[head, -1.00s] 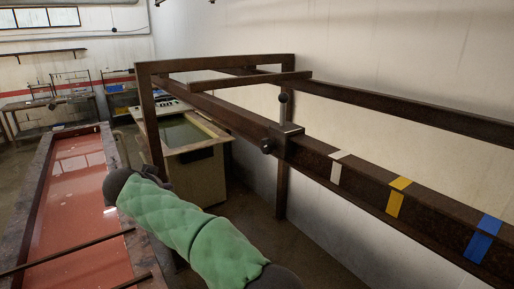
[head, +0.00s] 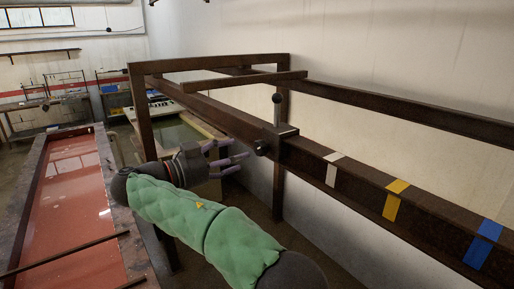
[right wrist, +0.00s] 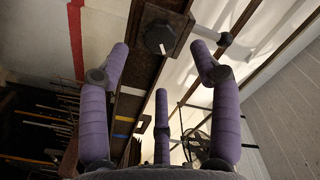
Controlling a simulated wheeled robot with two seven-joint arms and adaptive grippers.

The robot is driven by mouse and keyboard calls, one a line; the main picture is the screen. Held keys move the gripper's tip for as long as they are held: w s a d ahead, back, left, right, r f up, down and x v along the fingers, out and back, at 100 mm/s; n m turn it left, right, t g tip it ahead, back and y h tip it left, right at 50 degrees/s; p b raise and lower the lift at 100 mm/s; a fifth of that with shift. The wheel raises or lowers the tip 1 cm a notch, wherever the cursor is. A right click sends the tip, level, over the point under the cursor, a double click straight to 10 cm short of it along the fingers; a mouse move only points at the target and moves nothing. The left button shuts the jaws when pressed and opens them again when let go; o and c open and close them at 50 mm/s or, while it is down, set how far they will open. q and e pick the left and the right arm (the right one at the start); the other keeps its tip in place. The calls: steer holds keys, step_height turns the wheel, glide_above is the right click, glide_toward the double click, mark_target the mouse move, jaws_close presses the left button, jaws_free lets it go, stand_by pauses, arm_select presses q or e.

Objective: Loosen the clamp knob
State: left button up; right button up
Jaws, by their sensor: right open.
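The clamp block (head: 284,132) sits on the dark rusty rail. Its dark round knob (head: 261,147) is on the near side face, and a lever with a ball end (head: 277,98) stands up from it. In the right wrist view the knob (right wrist: 160,38) faces me, with a pale line on its face. My right gripper (head: 236,157), with purple fingers, is open and empty just left of the knob, apart from it. In the right wrist view its fingers (right wrist: 160,75) spread around the knob's line of sight. My left gripper is not in view.
The rail (head: 440,218) carries white (head: 333,170), yellow (head: 394,200) and blue (head: 482,243) bands to the right of the clamp. A frame post (head: 141,115) stands left of the gripper. A red-filled trough (head: 39,180) runs along the left.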

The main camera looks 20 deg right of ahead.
mark_target(257, 150)
steer(key=p+x, duration=0.1)
steer(key=x, duration=0.7)
steer(key=shift+p, duration=0.35)
steer(key=shift+f, duration=0.1)
steer(key=shift+a, duration=0.1)
steer(key=c, duration=1.2)
